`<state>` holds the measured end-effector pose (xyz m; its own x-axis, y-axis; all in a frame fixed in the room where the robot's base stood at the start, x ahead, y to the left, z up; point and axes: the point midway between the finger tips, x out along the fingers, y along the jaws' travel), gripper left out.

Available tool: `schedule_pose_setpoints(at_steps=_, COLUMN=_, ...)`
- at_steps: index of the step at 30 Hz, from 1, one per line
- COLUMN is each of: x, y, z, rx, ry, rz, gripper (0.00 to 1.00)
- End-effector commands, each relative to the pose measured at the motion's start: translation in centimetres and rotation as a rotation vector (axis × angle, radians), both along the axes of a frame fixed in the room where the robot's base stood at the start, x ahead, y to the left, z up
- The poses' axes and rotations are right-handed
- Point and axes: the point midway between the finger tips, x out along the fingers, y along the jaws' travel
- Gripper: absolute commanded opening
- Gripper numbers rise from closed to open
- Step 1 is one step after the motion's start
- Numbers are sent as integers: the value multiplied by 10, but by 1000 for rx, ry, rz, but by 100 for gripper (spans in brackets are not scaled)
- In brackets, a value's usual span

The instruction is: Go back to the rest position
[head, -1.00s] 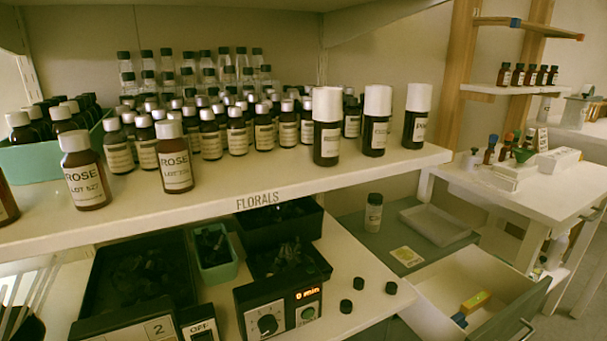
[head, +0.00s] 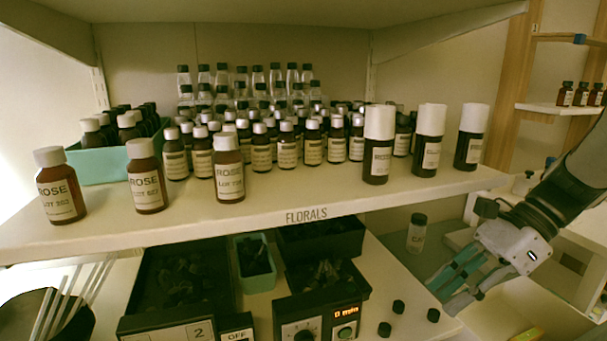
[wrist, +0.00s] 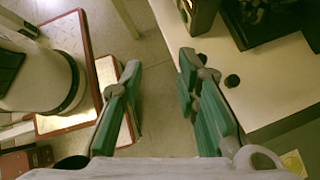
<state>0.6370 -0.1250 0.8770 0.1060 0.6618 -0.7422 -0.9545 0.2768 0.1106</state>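My gripper (head: 447,287) shows at the lower right of the head view, in front of and below the shelf's right end, pointing down and left. In the wrist view my gripper (wrist: 160,65) has its two green-padded fingers apart, with only floor between them. It holds nothing. Three brown ROSE bottles stand upright at the shelf's front left: one at the far left (head: 61,186), one in the middle (head: 146,178) and one on the right (head: 228,168).
The FLORALS shelf (head: 330,203) also carries three white-capped bottles (head: 379,146), rows of small bottles and a green bin (head: 97,164). Below are a timer box (head: 322,312), trays and several loose black caps (head: 398,307). The wrist view shows open floor (wrist: 160,125).

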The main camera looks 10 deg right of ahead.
Motion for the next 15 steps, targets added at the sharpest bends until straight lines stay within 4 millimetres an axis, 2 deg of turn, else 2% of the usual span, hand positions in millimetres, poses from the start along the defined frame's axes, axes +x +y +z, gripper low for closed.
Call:
schedule_pose_setpoints(at_steps=1, x=-7, y=20, z=8, rx=-48, ry=-38, rz=105, gripper=29)
schedule_pose_setpoints(at_steps=6, x=-40, y=73, z=21, rx=-198, ry=-173, rz=483, gripper=29)
schedule_pose_setpoints(at_steps=10, x=-72, y=103, z=26, rx=-307, ry=-280, rz=784, gripper=29)
schedule_pose_setpoints(at_steps=15, x=-113, y=124, z=25, rx=-434, ry=-418, rz=1166, gripper=29)
